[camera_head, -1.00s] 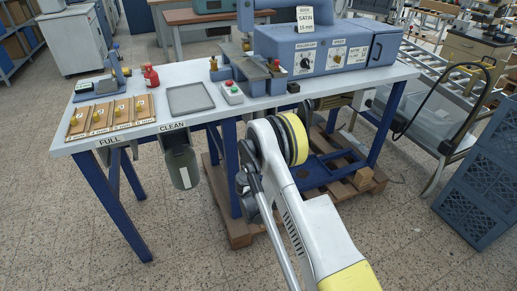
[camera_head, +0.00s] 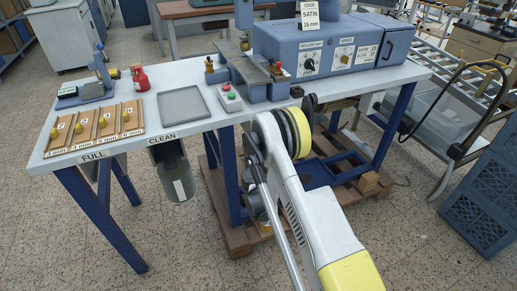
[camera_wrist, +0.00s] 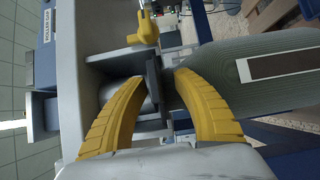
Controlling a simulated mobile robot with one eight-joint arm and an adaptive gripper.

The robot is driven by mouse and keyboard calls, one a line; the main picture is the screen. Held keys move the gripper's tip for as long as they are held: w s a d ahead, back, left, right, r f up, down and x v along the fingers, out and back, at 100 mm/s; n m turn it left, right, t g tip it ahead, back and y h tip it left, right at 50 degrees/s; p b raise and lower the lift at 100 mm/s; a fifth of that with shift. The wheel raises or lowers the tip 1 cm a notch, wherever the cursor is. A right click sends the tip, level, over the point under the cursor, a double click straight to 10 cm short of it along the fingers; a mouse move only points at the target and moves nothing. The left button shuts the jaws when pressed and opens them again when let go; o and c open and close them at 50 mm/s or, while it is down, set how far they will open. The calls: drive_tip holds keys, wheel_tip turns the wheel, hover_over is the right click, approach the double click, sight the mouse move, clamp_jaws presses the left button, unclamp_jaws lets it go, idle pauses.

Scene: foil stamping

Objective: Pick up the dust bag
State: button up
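In the head view, my arm hides the gripper and this bag. A similar grey-green bag (camera_head: 174,172) hangs under the table edge below the "CLEAN" label.
The blue machine (camera_head: 325,55) stands on the white table (camera_head: 140,150). A grey tray (camera_head: 183,104), a red bottle (camera_head: 139,80) and wooden blocks with yellow knobs (camera_head: 95,129) are at left. A yellow part (camera_wrist: 145,27) is near the fingers. A pallet (camera_head: 235,235) lies below; blue crates (camera_head: 480,205) stand right.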

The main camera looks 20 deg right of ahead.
drive_tip(key=shift+w+d, duration=0.1)
drive_tip(key=shift+r, duration=0.1)
drive_tip(key=shift+s, duration=0.2)
drive_tip(key=c, duration=0.3)
clamp_jaws()
drive_tip(key=shift+r, duration=0.1)
